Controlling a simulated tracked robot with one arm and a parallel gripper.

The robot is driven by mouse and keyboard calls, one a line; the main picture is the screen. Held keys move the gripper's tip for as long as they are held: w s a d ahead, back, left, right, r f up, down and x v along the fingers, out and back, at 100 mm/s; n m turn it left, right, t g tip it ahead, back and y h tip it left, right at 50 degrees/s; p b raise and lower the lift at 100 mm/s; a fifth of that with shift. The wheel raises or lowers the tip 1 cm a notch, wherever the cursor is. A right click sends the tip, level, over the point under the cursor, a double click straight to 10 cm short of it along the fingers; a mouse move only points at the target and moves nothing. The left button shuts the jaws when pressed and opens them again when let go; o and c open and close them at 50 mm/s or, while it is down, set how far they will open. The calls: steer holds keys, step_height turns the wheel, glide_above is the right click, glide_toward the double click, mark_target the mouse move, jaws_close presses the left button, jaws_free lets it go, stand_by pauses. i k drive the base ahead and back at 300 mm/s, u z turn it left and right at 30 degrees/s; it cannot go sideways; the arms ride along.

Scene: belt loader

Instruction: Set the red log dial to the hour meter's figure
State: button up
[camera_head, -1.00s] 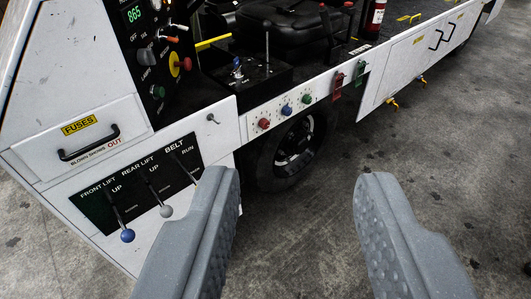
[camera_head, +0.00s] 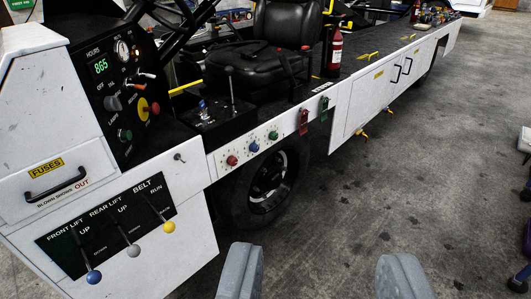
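The hour meter (camera_head: 101,67) is a small green digital display on the black panel at the upper left, under the word HOURS. It reads 865. The red log dial (camera_head: 232,160) is the leftmost of three knobs on the white side strip. A blue dial (camera_head: 254,147) and a green dial (camera_head: 273,135) sit to its right. The marks around the dials are too small to read. My gripper (camera_head: 325,282) is open and empty at the bottom edge. Its two grey fingers are far apart, below and to the right of the dials.
Blue, grey and yellow levers (camera_head: 168,227) stick out of the lower left panel. Red and green tags (camera_head: 303,122) hang right of the dials. A fuse drawer handle (camera_head: 56,188) juts at left.

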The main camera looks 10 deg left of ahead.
mark_target(232, 160)
steer(key=i, duration=1.55)
steer(key=u, duration=0.55)
